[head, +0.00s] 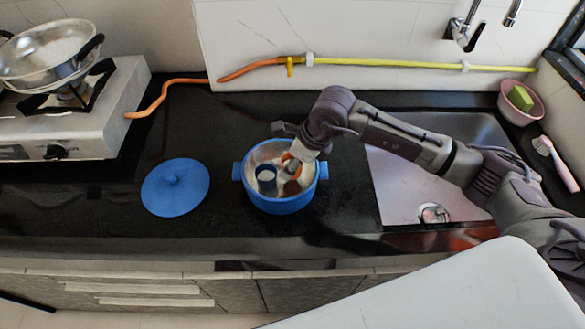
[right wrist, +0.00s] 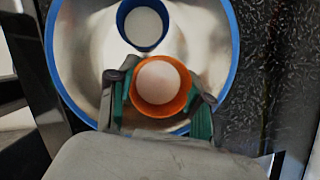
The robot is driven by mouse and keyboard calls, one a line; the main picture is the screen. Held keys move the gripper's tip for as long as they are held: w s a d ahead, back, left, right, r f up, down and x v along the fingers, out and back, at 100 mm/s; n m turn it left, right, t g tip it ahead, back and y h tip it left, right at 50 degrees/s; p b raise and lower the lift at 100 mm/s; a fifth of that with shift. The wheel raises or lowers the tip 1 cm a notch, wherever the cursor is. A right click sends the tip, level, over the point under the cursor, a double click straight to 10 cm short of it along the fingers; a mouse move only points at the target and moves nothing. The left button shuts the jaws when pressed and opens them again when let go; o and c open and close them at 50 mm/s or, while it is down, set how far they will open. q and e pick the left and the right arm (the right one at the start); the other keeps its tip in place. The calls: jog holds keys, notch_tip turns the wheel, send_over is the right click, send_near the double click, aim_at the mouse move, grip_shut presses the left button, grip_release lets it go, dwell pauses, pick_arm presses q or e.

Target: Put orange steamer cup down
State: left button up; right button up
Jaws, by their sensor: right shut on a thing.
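The orange steamer cup (right wrist: 161,107) sits between the fingers of my right gripper (right wrist: 160,90) in the right wrist view. It is over or inside the blue pot (head: 281,204); whether it touches the bottom I cannot tell. In the head view my right gripper (head: 292,165) reaches down into the pot from the right and partly hides the orange cup. A blue cup (head: 266,177) stands in the pot to the left of it; it also shows in the right wrist view (right wrist: 143,30). My left gripper is not in view.
The blue lid (head: 175,187) lies on the dark counter left of the pot. A stove (head: 75,110) with a metal pan (head: 48,52) stands at the far left. The sink (head: 410,185) is to the right. A pink bowl (head: 535,108) and a brush (head: 555,160) lie beyond it.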

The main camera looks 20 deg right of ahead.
aim_at(295, 174)
jog(key=shift+s+d+f, duration=0.25)
jog(key=shift+s+f, duration=0.35)
jog(key=shift+f, duration=0.9)
jog(key=shift+w, duration=0.1)
jog(key=shift+w+f, duration=0.15)
jog(key=shift+w+a+f, duration=0.1)
jog(key=shift+f, duration=0.1)
jog(key=o, duration=0.7)
jog(key=shift+r, duration=0.1)
jog(key=shift+c, duration=0.2)
jog(key=shift+r, duration=0.1)
jog(key=shift+s+r+p, duration=0.2)
jog(key=shift+p, duration=0.15)
jog(key=shift+d+r, duration=0.25)
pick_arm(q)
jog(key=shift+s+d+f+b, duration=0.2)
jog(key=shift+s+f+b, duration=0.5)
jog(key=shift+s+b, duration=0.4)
pick_arm(e)
jog(key=v, duration=1.1)
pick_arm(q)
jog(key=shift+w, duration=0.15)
pick_arm(e)
jog(key=shift+s+a+r, duration=0.1)
jog(key=shift+s, duration=0.15)
